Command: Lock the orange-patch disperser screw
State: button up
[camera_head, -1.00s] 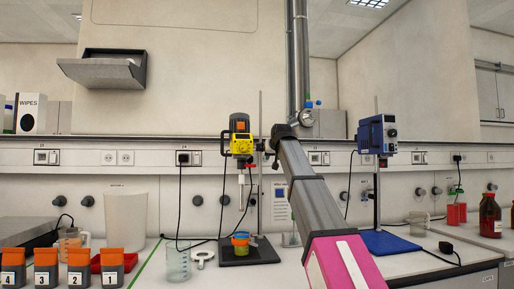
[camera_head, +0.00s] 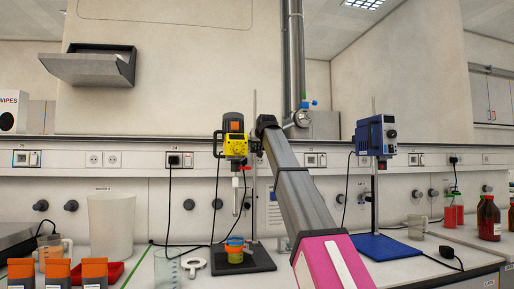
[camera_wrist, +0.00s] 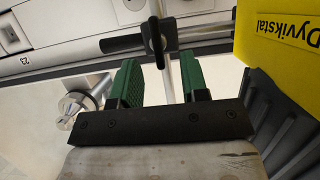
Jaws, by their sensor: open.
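The orange-patch disperser (camera_head: 235,145) is a yellow unit with an orange patch on top, left of my arm in the head view. It hangs on a stand with a dark base (camera_head: 262,260). In the wrist view its yellow housing (camera_wrist: 280,45) fills the upper right. A black winged screw (camera_wrist: 156,38) sits on a dark crossbar near the pale stand rod (camera_wrist: 168,82). My gripper (camera_wrist: 160,75) has green fingers spread apart, with the rod seen between them. The screw appears just beyond the fingertips, not gripped. Whether the fingers touch anything I cannot tell.
A cup with coloured bands (camera_head: 235,250) stands on the disperser's base. A blue mixer (camera_head: 376,135) on a blue-based stand is to the right. A glass beaker (camera_head: 167,268) and a white ring-shaped item (camera_head: 194,264) are left. A round wall fitting (camera_wrist: 75,105) shows in the wrist view.

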aim_at(257, 145)
jog(key=x, duration=0.3)
jog(key=shift+w+f, duration=0.1)
jog(key=shift+w, duration=0.05)
grip_shut()
